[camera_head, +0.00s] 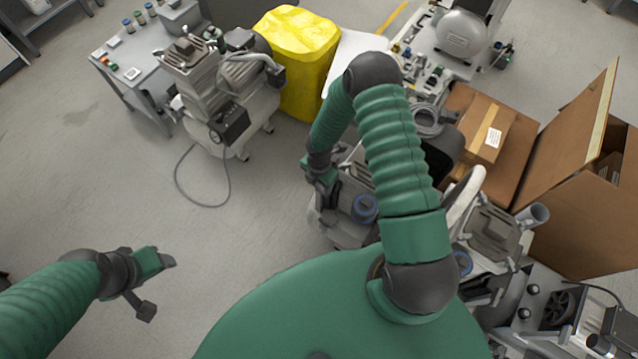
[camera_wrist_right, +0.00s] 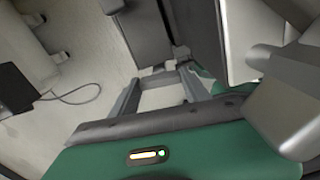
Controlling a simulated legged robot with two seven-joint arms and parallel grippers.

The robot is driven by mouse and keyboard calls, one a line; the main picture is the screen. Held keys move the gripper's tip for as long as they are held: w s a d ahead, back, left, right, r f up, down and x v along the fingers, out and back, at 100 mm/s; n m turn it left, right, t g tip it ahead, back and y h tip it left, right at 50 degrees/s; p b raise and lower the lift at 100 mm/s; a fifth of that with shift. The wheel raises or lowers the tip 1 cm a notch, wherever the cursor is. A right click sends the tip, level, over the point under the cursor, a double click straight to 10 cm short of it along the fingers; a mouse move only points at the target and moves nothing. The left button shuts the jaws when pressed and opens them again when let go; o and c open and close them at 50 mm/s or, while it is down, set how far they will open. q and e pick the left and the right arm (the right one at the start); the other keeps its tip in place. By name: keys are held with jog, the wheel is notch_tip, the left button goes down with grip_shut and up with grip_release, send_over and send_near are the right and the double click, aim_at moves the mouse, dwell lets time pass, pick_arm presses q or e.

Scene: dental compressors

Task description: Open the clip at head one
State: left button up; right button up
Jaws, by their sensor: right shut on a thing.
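A compressor (camera_head: 338,228) with grey heads and a round blue-topped part stands under my right arm in the head view. My right gripper (camera_head: 322,182) is at its left side, against the head; my own arm hides part of the compressor. In the right wrist view the fingers of my right gripper (camera_wrist_right: 158,88) reach to a small light-grey clip-like piece (camera_wrist_right: 180,56) beside the grey head block (camera_wrist_right: 140,38). The gripper is shut on this small piece, whose exact shape is hard to make out. My left gripper (camera_head: 158,286) is open and empty above the bare floor.
Another compressor (camera_head: 222,85) stands at upper left, with a cable (camera_head: 202,205) looping on the floor. A side table (camera_head: 130,62), a yellow-covered bin (camera_head: 300,60) and cardboard boxes (camera_head: 580,190) surround the area. The floor (camera_head: 100,200) at left is free.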

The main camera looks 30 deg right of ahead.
aim_at(319, 185)
jog(key=o, duration=1)
jog(key=shift+w+r, duration=0.1)
jog(key=shift+w, duration=0.1)
jog(key=o, duration=0.4)
jog(key=shift+s, duration=0.1)
notch_tip(319, 185, up, 17)
jog(key=p, duration=0.3)
jog(key=shift+f, duration=0.2)
